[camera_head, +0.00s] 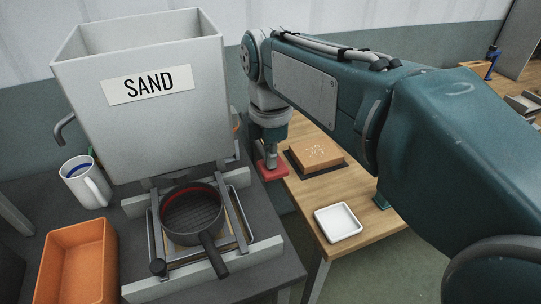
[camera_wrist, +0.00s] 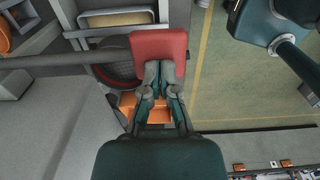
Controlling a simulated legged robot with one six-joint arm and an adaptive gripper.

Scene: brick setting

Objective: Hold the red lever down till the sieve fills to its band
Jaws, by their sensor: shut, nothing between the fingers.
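The red lever (camera_head: 272,170) ends in a flat red pad at the right of the sand hopper (camera_head: 140,125). The pad also shows in the wrist view (camera_wrist: 158,45). My gripper (camera_head: 271,162) is shut and empty, pointing down with its fingertips at the pad; in the wrist view the fingertips (camera_wrist: 159,68) overlap the pad's near edge. I cannot tell how far the lever is pressed. The sieve (camera_head: 192,214), a dark round pan with a handle, sits under the hopper. A red band (camera_head: 190,188) runs inside its wall. Its dark ridged bottom shows, with no sand visible.
A white mug (camera_head: 86,182) with a blue band inside and an orange bin (camera_head: 78,262) stand left of the sieve. Metal rails (camera_head: 240,222) flank the sieve. On the wooden table at right are a brown block (camera_head: 316,153) and a white tray (camera_head: 338,222).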

